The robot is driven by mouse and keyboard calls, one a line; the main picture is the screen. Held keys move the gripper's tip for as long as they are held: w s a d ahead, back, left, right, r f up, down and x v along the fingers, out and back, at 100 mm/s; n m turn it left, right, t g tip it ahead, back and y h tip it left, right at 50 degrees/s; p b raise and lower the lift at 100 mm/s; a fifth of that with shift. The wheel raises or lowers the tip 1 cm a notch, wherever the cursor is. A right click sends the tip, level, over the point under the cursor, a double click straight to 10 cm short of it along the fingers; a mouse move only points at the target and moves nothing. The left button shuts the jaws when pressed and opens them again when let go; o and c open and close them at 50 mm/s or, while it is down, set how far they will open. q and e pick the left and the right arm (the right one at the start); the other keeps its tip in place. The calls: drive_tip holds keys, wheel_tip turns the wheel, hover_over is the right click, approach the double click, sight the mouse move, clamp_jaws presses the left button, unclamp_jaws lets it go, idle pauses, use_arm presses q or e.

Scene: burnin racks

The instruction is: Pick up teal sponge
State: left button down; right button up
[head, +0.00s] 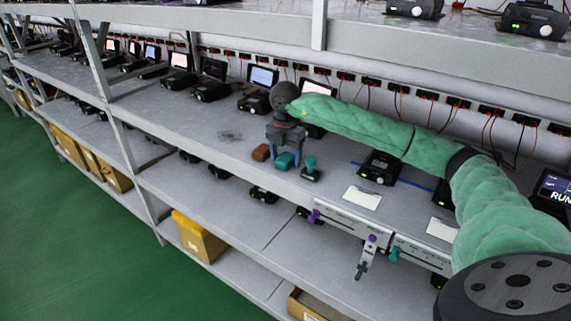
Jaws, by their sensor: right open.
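The teal sponge (285,161) is a small block on the rack's middle shelf, near its front edge. My right gripper (284,153) points down right at the sponge, its two blue-grey fingers spread apart, one toward each side of it. I cannot tell whether the fingers touch the sponge or stand a little behind it. My right arm, in a green padded sleeve, reaches in from the right. My left gripper is not in view.
A brown block (261,152) lies just left of the sponge, and a teal-handled black tool (310,170) stands just right. Black devices with screens (262,78) line the shelf's back. White cards (362,198) and a metal slide rail (345,222) are to the right.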

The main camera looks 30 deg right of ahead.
drive_tip(key=shift+w+d+f, duration=0.1)
drive_tip(key=shift+w+f, duration=0.05)
drive_tip(key=shift+f, duration=0.2)
drive_tip(key=shift+c, duration=0.2)
drive_tip(key=c, duration=1)
drive_tip(key=shift+r, duration=0.1)
